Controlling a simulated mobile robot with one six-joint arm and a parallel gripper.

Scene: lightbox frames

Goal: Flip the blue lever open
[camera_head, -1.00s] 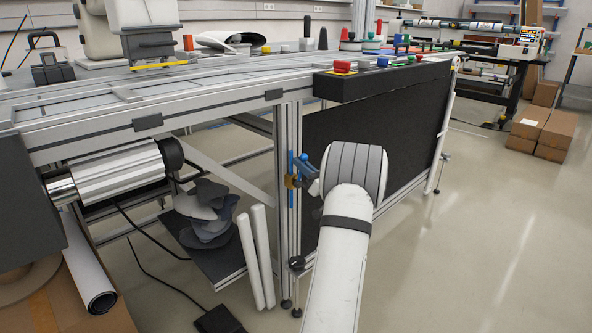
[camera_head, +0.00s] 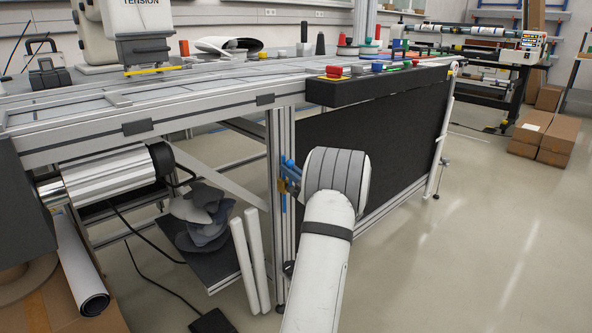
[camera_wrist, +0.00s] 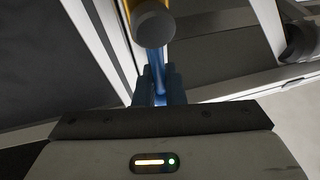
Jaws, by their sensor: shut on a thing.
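The blue lever (camera_wrist: 158,75) shows in the wrist view as a narrow blue strip. It runs from under a dark round cap on a yellow fitting (camera_wrist: 130,12) down between my fingers. My gripper (camera_wrist: 159,88) has dark blue fingers shut on the lever. In the head view my gripper (camera_head: 291,174) is at the table's front metal post, beside the yellow fitting (camera_head: 281,186). A blue strip (camera_head: 284,204) shows below the fitting. My fingers and wrist partly hide the lever there, so its exact angle is hard to tell.
The metal post (camera_head: 273,150) and a black panel (camera_head: 385,145) stand close to my gripper. Two white tubes (camera_head: 251,260) lean left of the post. A black control box (camera_head: 375,86) overhangs above. Open floor (camera_head: 460,250) lies to the right.

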